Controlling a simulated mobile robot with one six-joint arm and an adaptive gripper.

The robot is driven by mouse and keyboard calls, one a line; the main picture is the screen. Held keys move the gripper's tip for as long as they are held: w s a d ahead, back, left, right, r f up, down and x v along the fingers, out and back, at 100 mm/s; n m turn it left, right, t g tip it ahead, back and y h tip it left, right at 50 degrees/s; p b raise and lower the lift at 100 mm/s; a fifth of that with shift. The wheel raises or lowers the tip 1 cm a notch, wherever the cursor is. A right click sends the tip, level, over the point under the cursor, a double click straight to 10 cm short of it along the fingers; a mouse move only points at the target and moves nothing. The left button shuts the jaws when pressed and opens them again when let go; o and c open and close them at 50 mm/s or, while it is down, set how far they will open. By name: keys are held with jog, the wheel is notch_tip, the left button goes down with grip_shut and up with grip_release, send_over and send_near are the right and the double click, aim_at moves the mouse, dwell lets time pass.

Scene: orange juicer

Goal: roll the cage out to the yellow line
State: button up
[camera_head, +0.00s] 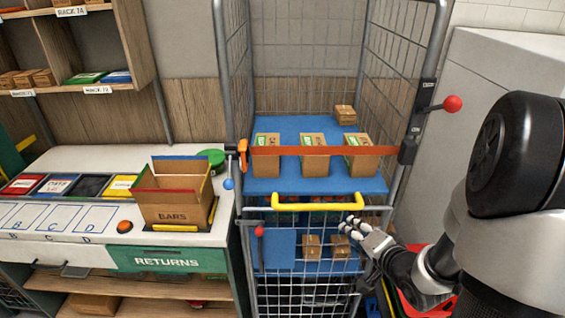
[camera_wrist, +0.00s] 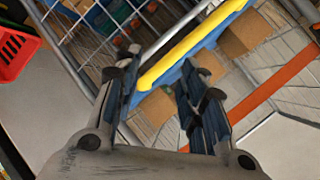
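The cage (camera_head: 233,90) is a tall grey wire roll cage with blue shelves, standing against the back wall. A yellow handle bar (camera_head: 318,207) runs across its front at the upper shelf's edge; the handle (camera_wrist: 190,47) also shows in the wrist view. My gripper (camera_head: 350,228) is just below the handle's right end in the head view. In the wrist view my gripper (camera_wrist: 162,62) has its fingers spread, with the handle's near end between them in the picture. I cannot tell whether they touch it. The yellow line on the floor is not in view.
An orange strap (camera_head: 320,151) crosses the cage front before several cartons (camera_head: 314,162). A red-knobbed lever (camera_head: 452,104) sticks out at right. A white counter (camera_head: 100,225) with an open box (camera_head: 175,195) stands close at left. A red crate (camera_wrist: 14,52) lies near the cage.

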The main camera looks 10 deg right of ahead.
aim_at(324, 209)
jog(key=w+a+f+m+t, duration=0.1)
jog(key=w, duration=0.4)
jog(key=w+a+f+m+t+y+b, duration=0.1)
jog(key=w+m, duration=0.1)
jog(key=w, duration=0.3)
jog(key=w+a+f+m+t+y+b, duration=0.1)
jog(key=w+m, duration=0.1)
jog(key=w, duration=0.2)
jog(key=shift+w+a+f, duration=0.25)
jog(key=shift+w+a, duration=0.05)
jog(key=shift+w, duration=0.1)
jog(key=shift+c, duration=0.2)
grip_shut()
dwell(0.3)
